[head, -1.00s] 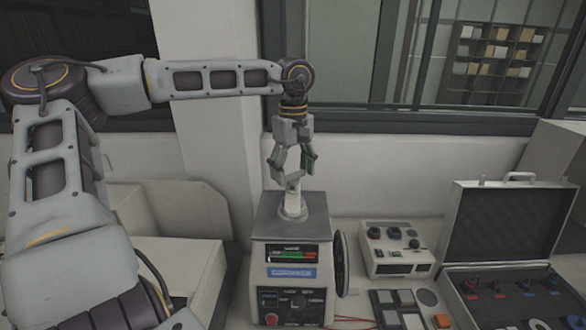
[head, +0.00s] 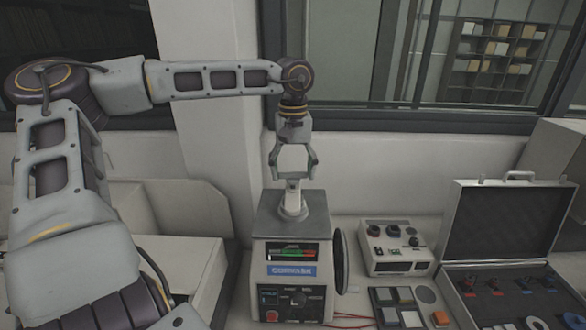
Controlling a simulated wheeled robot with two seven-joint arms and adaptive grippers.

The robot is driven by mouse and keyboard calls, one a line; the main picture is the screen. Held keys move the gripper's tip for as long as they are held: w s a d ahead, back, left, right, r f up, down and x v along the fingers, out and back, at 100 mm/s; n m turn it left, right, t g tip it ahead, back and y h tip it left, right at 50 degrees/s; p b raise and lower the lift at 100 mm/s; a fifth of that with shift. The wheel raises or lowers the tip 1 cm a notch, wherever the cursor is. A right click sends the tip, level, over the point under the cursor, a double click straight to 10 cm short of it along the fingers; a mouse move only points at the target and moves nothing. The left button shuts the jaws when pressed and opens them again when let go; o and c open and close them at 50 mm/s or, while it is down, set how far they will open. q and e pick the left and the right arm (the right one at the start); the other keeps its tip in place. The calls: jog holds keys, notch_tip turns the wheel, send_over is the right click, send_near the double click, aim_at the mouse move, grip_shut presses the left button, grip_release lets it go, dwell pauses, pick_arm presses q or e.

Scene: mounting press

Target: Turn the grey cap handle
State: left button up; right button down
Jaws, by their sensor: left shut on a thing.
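The mounting press (head: 292,237) stands on the bench in the middle of the head view, with a display and a blue label on its front. The grey cap handle (head: 292,198) stands upright on top of the press. My right gripper is not in view.
A dark handwheel (head: 340,262) sits on the press's right side. Right of it are a small control box (head: 397,248), several square tiles (head: 403,295) and an open case (head: 510,225). A wall and window frame stand close behind my left arm.

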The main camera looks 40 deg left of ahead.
aim_at(293, 173)
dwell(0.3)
pick_arm(q)
jog(key=o, duration=1)
notch_tip(293, 173, up, 12)
dwell(0.4)
dwell(0.7)
